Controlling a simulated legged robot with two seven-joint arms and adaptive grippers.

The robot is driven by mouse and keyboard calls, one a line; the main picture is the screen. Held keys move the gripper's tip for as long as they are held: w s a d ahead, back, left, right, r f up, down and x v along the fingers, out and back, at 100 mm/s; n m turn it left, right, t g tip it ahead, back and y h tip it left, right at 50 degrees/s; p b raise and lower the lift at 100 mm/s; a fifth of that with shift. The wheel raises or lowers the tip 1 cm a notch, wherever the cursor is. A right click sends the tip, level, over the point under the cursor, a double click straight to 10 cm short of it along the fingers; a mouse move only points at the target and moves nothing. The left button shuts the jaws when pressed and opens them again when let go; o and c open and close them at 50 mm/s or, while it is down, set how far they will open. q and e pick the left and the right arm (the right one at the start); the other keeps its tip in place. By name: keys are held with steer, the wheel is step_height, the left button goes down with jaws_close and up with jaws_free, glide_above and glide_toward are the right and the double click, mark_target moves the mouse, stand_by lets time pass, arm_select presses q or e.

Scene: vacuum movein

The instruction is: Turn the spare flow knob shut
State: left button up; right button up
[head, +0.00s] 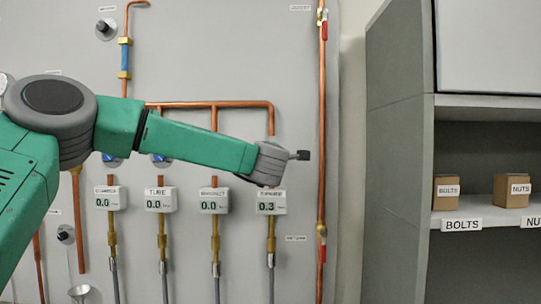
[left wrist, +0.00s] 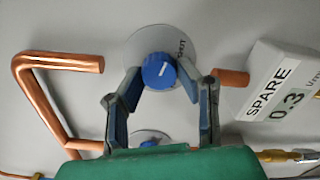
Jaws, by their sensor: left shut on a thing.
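The spare flow knob (left wrist: 159,71) is a round blue knob with a white pointer line, on a light disc on the grey panel, in the left wrist view. My left gripper (left wrist: 159,76) has one finger on each side of it and is shut on it. The white SPARE meter (left wrist: 280,95) beside it reads 0.3; it also shows in the head view (head: 271,201). In the head view the knob and fingers are hidden behind my green left arm's wrist. My right gripper is not in view.
Another blue knob (left wrist: 150,140) is partly hidden behind my gripper. Copper pipes (left wrist: 55,100) run close by. Three other meters (head: 159,200) read 0.0. A vertical copper pipe (head: 322,120) with red-handled valves and a shelf unit (head: 480,210) with boxes stand to the right.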

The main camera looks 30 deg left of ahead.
arm_select(q)
steer(key=m, duration=0.1)
steer(key=m+p, duration=0.1)
steer(key=m, duration=0.1)
steer(key=shift+r+m+p, duration=0.3)
steer(key=shift+f+m+p, duration=0.15)
steer(key=shift+m+p, duration=0.45)
steer(key=shift+m, duration=0.6)
steer(key=shift+f, duration=0.15)
steer(key=o, duration=1.1)
steer(key=shift+w, duration=0.1)
steer(key=shift+w+f, duration=0.1)
steer(key=shift+w, duration=0.1)
steer(key=shift+s+d, duration=0.2)
steer(key=shift+s, duration=0.25)
steer(key=v, duration=1.1)
steer(key=shift+f, duration=0.1)
